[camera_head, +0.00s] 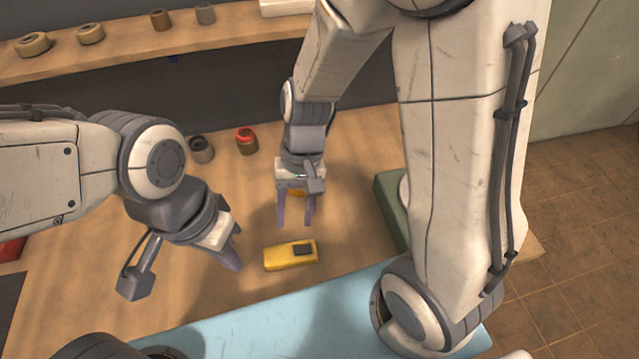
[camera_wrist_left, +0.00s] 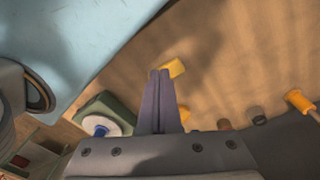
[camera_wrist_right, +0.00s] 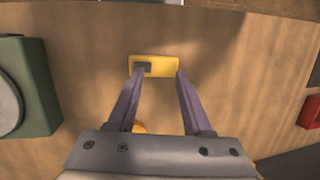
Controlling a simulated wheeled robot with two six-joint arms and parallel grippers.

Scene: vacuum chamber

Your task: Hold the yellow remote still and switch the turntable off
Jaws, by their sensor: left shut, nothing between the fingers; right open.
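The yellow remote (camera_head: 284,257) lies flat on the wooden table, with a dark patch at its right end in the head view. My left gripper (camera_head: 232,262) is shut and empty, to the left of the remote and apart from it. In the left wrist view the remote (camera_wrist_left: 173,68) shows just past the shut fingertips (camera_wrist_left: 159,74). My right gripper (camera_head: 296,224) is open above the table, behind the remote. In the right wrist view the remote (camera_wrist_right: 165,66) lies ahead, between the lines of the open fingers (camera_wrist_right: 160,73). The turntable, a green box with a pale disc (camera_wrist_left: 101,125), is partly hidden by my right arm in the head view.
A red roll (camera_head: 246,141) and a grey roll (camera_head: 201,149) stand towards the back of the table. An orange item (camera_head: 297,193) is partly hidden behind my right gripper. A pale blue mat (camera_head: 262,318) covers the front. A shelf (camera_head: 130,58) with several rolls runs along the back.

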